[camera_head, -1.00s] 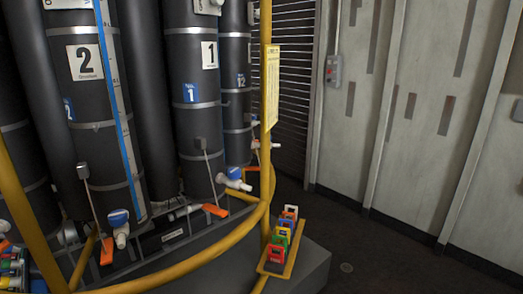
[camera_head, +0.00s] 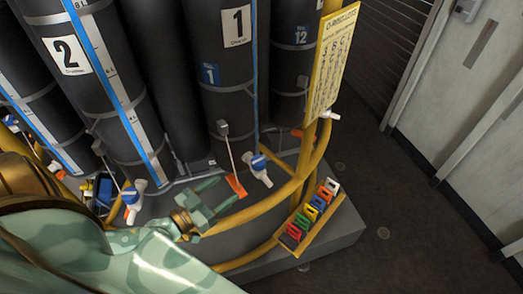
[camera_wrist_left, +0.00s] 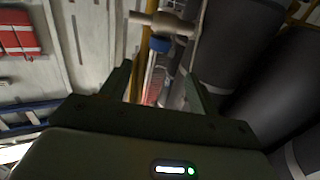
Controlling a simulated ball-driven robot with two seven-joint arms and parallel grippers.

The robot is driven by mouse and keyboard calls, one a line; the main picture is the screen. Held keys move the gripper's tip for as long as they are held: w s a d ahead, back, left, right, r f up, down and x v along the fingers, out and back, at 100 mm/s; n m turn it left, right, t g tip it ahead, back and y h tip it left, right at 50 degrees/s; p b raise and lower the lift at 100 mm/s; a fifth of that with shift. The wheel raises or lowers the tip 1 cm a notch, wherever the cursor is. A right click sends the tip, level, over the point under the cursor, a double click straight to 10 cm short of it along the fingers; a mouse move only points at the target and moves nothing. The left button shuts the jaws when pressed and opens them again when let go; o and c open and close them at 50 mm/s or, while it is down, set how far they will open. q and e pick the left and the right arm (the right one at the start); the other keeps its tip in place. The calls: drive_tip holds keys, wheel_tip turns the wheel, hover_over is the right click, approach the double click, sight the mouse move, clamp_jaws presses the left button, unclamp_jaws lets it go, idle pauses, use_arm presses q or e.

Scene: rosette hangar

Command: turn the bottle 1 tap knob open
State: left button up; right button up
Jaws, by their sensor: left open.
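Bottle 1 (camera_head: 236,62) is a tall dark cylinder with a white "1" label in the head view. Its tap has a blue knob (camera_head: 258,162) on a white body (camera_head: 262,178) at the bottle's foot. My left gripper (camera_head: 228,191) is open and empty, a little left of this tap and apart from it. In the left wrist view a blue knob (camera_wrist_left: 159,44) on a pale tap body (camera_wrist_left: 163,22) shows beyond and between the open fingers of my gripper (camera_wrist_left: 155,78). My right gripper does not show.
Bottle 2 (camera_head: 66,56) has a similar blue-knobbed tap (camera_head: 131,195) left of my gripper. A curved yellow rail (camera_head: 262,205) runs before the bottles. A yellow strip (camera_head: 305,240) with coloured tags and a yellow sign (camera_head: 333,62) are at right. An orange flag (camera_head: 236,186) hangs near my fingers.

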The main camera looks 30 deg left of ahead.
sight(264, 158)
use_arm(q)
drive_tip(key=x, duration=1.6)
drive_tip(key=shift+r+b, duration=0.15)
drive_tip(key=shift+b, duration=0.2)
drive_tip(key=shift+s, duration=0.1)
drive_tip(key=c, duration=1)
